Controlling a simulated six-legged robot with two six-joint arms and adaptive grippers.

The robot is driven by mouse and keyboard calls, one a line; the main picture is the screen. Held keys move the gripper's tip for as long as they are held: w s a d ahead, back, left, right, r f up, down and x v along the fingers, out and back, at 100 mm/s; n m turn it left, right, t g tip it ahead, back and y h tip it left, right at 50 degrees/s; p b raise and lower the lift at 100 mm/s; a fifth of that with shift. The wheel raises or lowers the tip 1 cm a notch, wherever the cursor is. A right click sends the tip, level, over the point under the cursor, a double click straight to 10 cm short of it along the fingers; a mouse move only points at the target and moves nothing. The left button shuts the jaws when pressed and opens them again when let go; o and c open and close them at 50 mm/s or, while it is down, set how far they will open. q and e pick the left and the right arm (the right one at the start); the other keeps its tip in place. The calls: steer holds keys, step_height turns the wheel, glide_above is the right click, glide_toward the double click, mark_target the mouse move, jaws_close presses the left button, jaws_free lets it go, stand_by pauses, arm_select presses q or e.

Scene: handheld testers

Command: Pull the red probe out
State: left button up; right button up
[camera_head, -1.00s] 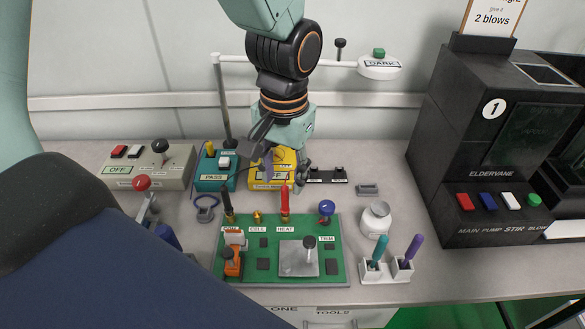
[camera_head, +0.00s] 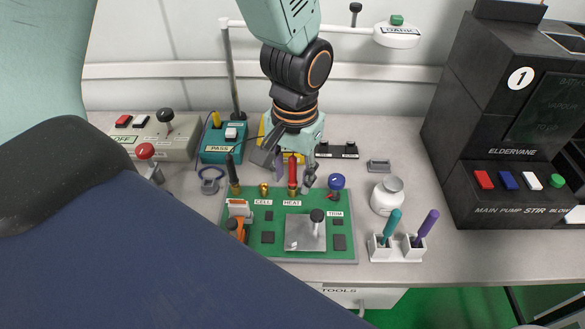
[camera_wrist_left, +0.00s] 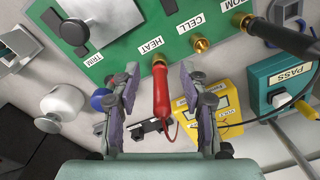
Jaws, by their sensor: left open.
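The red probe (camera_head: 292,172) stands upright in the brass HEAT socket at the back of the green board (camera_head: 270,220). In the left wrist view the red probe (camera_wrist_left: 161,92) lies between the two finger pads, with a visible gap on each side. A thin red lead runs from its handle end. My left gripper (camera_head: 288,170) is open around the probe in the head view. In the left wrist view the open gripper (camera_wrist_left: 160,78) has its fingertips near the HEAT label. My right gripper does not show.
A black probe (camera_head: 232,175) stands to the left on the board, with the empty brass CELL socket (camera_head: 264,190) between. A blue knob (camera_head: 337,181) is close on the right. The yellow meter (camera_wrist_left: 217,104) is behind.

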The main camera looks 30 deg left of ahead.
arm_select(q)
jaws_close()
stand_by(0.7)
stand_by(0.3)
